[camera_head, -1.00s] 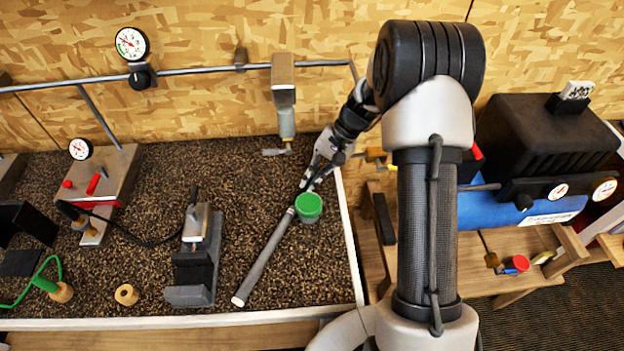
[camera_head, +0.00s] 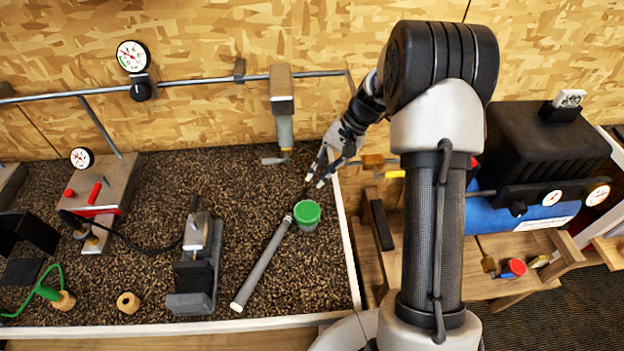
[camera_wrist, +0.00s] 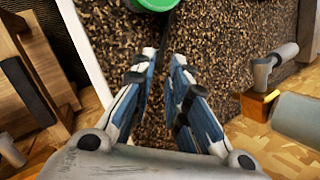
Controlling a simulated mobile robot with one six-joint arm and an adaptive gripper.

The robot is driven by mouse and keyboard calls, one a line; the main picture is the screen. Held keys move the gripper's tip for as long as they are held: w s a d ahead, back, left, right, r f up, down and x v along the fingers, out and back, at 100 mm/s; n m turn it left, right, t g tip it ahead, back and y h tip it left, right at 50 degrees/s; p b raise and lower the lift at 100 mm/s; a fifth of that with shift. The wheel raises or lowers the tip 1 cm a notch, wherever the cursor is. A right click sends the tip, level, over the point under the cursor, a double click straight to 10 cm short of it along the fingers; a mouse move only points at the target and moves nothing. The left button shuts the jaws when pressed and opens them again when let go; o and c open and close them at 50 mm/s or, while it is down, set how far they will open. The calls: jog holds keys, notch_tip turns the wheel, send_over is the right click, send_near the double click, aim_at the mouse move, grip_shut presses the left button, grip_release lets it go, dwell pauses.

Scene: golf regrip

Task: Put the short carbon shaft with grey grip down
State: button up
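The short carbon shaft with grey grip lies on the speckled bench mat (camera_head: 150,270). Its grey grip (camera_head: 262,268) points toward the front edge, and its thin dark end points up toward my gripper, beside the green-lidded jar. My gripper (camera_head: 314,182) is just beyond that dark end, near the bench's right edge. In the wrist view the fingers (camera_wrist: 162,60) are apart with mat visible between them. The dark shaft end (camera_wrist: 166,32) shows ahead of the fingertips, and nothing appears clamped.
The green-lidded jar (camera_head: 307,212) stands close to the shaft's right side. A grey vise-like block (camera_head: 195,270) and a wooden ring (camera_head: 128,302) lie to the left. A post-mounted tool (camera_head: 284,110) stands behind. The white bench rim (camera_head: 347,240) is at right.

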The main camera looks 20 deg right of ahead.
jog(key=p+v, duration=0.2)
jog(key=v, duration=0.5)
jog(key=s+a+r+n+t+h, duration=0.2)
jog(key=s+a+r+n+h, duration=0.3)
jog(key=s+r, duration=0.85)
jog(key=s+a+r+n+t+h, duration=0.1)
jog(key=s+a+r+n+t, duration=0.1)
jog(key=s, duration=1.2)
jog(key=shift+s+a+r+t, duration=0.25)
jog(key=shift+s+a+t, duration=0.1)
jog(key=shift+t, duration=0.15)
jog(key=shift+o, duration=0.6)
